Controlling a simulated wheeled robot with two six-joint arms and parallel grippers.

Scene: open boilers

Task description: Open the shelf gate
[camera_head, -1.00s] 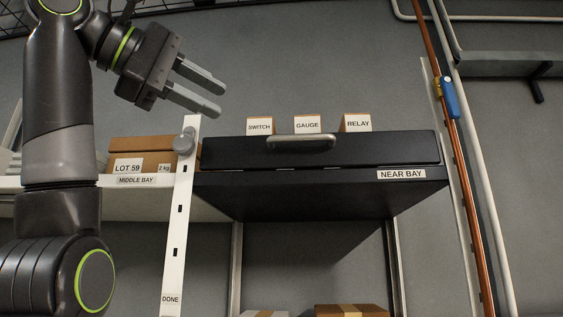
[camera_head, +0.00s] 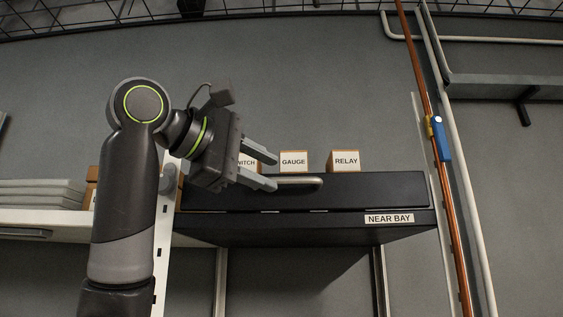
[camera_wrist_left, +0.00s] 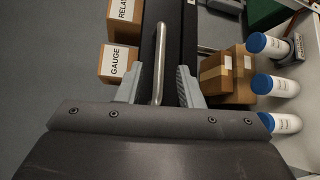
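The shelf gate is a black panel (camera_head: 370,190) across the front of the bay labelled NEAR BAY; it looks closed. Its metal bar handle (camera_head: 303,185) is on the upper part of the panel. My left gripper (camera_head: 274,172) is at the handle's left end, hiding part of it. In the left wrist view the handle (camera_wrist_left: 160,62) runs between the two spread fingers (camera_wrist_left: 159,85), with a gap on each side. The left gripper is open and holds nothing. My right gripper is in no view.
Small boxes labelled GAUGE (camera_head: 293,162) and RELAY (camera_head: 345,161) stand behind the gate's top edge; another is partly covered by my gripper. An orange pipe (camera_head: 420,70) with a blue-handled valve (camera_head: 441,140) runs at right. Brown boxes (camera_wrist_left: 228,75) and blue-capped bottles (camera_wrist_left: 272,85) show in the wrist view.

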